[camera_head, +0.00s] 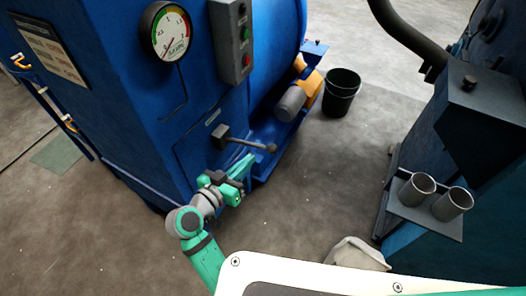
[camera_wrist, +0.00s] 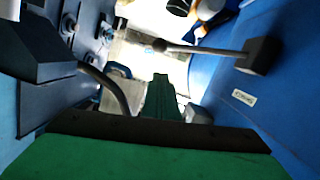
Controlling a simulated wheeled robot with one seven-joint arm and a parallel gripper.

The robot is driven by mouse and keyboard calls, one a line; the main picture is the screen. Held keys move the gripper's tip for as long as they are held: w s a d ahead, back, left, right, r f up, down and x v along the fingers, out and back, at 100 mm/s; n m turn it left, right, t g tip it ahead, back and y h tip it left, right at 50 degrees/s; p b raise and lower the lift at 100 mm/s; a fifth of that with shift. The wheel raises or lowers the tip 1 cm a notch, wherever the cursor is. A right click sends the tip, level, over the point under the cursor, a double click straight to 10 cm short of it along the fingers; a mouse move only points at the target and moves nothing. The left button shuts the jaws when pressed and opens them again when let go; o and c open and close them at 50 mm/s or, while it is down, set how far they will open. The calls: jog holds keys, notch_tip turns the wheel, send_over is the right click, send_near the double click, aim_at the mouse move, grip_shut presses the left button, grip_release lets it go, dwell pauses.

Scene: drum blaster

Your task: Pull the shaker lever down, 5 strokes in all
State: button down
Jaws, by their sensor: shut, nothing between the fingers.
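The shaker lever (camera_head: 245,143) is a dark rod with a round knob, on a dark square pivot block on the front of the blue machine. It points right in the head view, with the knob slightly lower than the block. In the wrist view the lever (camera_wrist: 205,50) shows with its block at the right and its knob at the left. My gripper (camera_head: 245,164) is just below the lever in the head view. It is shut and empty. In the wrist view its fingers (camera_wrist: 162,95) show apart from the lever; exact depth is hard to tell.
The blue machine (camera_head: 120,105) carries a gauge (camera_head: 166,31) and a button box (camera_head: 232,40). An orange and grey motor (camera_head: 291,102) sits right of the lever. A black bucket (camera_head: 341,92) stands on the floor. A shelf with two metal cups (camera_head: 416,188) is at the right.

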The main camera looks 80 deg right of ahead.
jog(key=shift+n+y, duration=0.5)
jog(key=shift+n, duration=0.4)
jog(key=a+r, duration=0.1)
jog(key=w+r, duration=0.1)
jog(key=a+r, duration=0.1)
jog(key=shift+w+a+r, duration=0.2)
jog(key=shift+w+a, duration=0.1)
jog(key=shift+w, duration=0.1)
jog(key=a+f+x, duration=0.1)
jog(key=f+x, duration=0.1)
jog(key=x, duration=1.1)
jog(key=shift+s+f, duration=0.15)
jog(key=shift+f, duration=0.15)
jog(key=shift+a+f, duration=0.1)
